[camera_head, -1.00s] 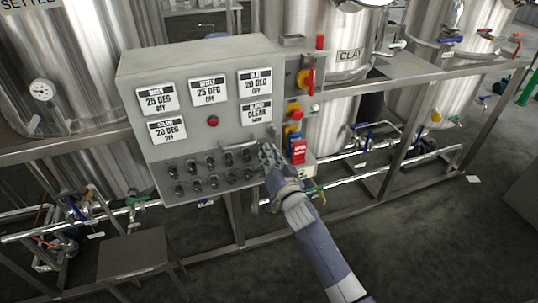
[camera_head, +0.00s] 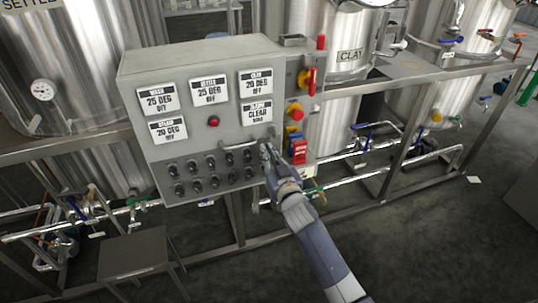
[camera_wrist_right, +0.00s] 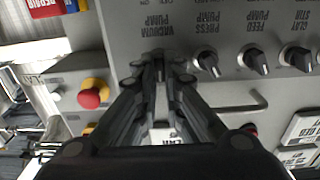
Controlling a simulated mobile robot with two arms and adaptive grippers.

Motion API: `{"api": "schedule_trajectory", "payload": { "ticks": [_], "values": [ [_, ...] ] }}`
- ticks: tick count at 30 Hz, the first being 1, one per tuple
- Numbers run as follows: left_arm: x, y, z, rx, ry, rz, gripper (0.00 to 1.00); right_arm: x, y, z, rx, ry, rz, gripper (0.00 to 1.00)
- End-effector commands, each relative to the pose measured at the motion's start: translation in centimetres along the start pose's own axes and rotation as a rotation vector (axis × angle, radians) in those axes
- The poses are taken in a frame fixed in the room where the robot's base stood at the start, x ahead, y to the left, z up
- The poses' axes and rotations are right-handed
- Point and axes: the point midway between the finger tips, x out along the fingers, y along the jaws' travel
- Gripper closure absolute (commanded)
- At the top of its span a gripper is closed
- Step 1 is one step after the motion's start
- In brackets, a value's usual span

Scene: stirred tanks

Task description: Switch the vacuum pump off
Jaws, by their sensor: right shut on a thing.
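The grey control panel (camera_head: 225,130) stands in the middle of the head view, with rows of black knobs low on its face. My right gripper (camera_head: 266,150) is at the right end of the upper knob row. In the right wrist view, which shows the panel upside down, my right gripper (camera_wrist_right: 161,58) is shut at the knob below the label "VACUUM PUMP" (camera_wrist_right: 162,27). The fingers hide that knob, so I cannot read which way it points. My left gripper is not in view.
The press pump knob (camera_wrist_right: 206,62) is close beside the fingers, then the feed pump knob (camera_wrist_right: 256,60). A metal handle (camera_wrist_right: 240,103) sticks out nearby. A red emergency-type button (camera_wrist_right: 92,95) and a red rotary switch (camera_head: 308,80) are on the side plate. Steel tanks stand behind.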

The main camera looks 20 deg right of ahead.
Motion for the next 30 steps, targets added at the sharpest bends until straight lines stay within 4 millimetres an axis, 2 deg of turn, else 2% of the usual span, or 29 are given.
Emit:
{"api": "schedule_trajectory", "payload": {
  "ticks": [15,30],
  "values": [
    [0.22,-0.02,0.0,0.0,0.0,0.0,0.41,-0.01,-0.24,0.15,-0.415,-0.002,0.0,1.0],
    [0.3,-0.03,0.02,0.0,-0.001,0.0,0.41,-0.02,-0.36,0.19,-0.546,-0.002,-0.001,1.0]
  ]
}}
